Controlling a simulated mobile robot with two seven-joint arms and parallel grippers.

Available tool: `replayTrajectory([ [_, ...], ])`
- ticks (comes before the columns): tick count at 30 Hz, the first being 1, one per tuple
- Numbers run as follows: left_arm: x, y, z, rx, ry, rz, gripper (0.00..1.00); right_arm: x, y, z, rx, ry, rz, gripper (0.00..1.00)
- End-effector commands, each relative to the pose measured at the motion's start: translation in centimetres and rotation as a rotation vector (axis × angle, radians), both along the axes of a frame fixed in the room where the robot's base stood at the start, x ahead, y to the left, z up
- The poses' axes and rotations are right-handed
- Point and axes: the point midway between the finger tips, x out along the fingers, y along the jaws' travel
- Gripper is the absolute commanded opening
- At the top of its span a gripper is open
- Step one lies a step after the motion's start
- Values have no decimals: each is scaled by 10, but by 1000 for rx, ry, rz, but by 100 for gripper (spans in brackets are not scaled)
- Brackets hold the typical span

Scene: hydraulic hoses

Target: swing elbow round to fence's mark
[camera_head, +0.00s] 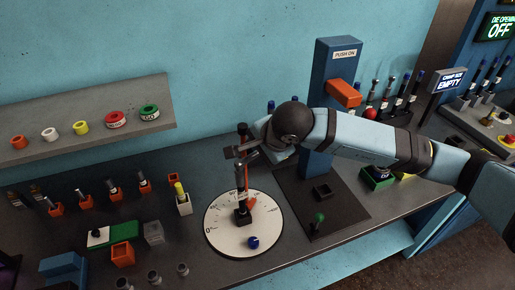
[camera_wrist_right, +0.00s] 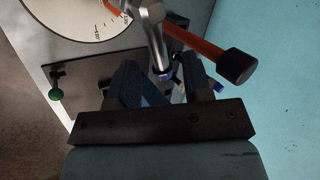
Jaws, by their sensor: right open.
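A white round dial (camera_head: 225,232) with angle marks lies on the bench; it also shows in the wrist view (camera_wrist_right: 80,18). A dark holder (camera_head: 242,215) at its middle carries an upright metal fitting, the likely elbow (camera_head: 241,178). An orange piece (camera_head: 251,204), perhaps the fence, lies over the dial beside the holder. An orange rod with a black knob (camera_wrist_right: 238,66) rises next to the fitting. My right gripper (camera_head: 238,152) is open at the fitting's upper end. In the wrist view a metal tube with a blue ring (camera_wrist_right: 163,75) reaches between the fingers; contact is unclear. My left gripper is out of view.
A blue knob (camera_head: 253,242) sits on the dial's front part. A dark plate with a green-knobbed lever (camera_head: 319,218) lies right of the dial. A blue post (camera_head: 333,65) stands behind my right arm. Orange holders and a green-and-white block (camera_head: 123,233) stand left.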

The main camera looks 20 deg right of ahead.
Motion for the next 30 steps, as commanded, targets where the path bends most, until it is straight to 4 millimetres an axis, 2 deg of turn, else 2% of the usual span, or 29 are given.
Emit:
replayTrajectory([
  [5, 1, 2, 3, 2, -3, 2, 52, 5, 2, -9, 0, 1, 0, 45],
  [13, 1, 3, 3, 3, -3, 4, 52, 6, 2, -10, 0, 0, 0, 45],
  [18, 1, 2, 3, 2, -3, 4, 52, 6, 2, -10, 0, 0, 0, 8],
  [23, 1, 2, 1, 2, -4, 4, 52, 6, 2, -11, 0, 0, 4, 8],
  [30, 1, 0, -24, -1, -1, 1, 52, 12, 3, -14, 0, -1, 107, 8],
])
